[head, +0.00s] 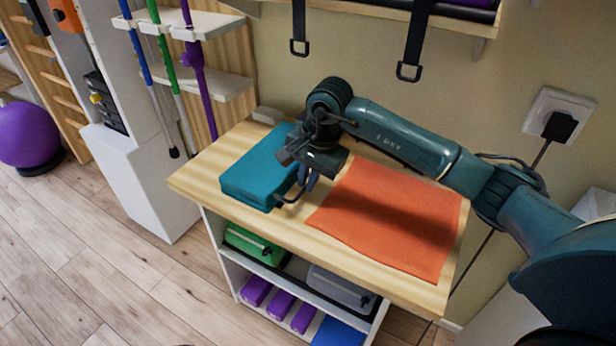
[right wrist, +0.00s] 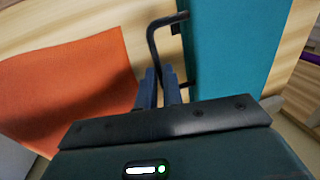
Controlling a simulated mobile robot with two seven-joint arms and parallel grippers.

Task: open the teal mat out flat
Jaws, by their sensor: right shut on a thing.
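The teal mat (head: 252,178) lies folded into a thick block on the left part of the wooden bench top. It also fills the upper right of the right wrist view (right wrist: 232,50). A black bar handle (right wrist: 152,48) sticks out from its side facing the orange sheet. My right gripper (head: 308,183) is at that side, and its blue fingers (right wrist: 163,84) are shut on the handle. Part of the mat's back right is hidden behind my gripper in the head view. My left gripper is not in view.
An orange sheet (head: 388,218) lies flat on the right part of the bench top (head: 190,178), beside the mat. A small grey block (head: 267,115) sits at the back edge. Shelves below hold a green box (head: 250,243) and purple blocks (head: 280,303). Poles stand at left.

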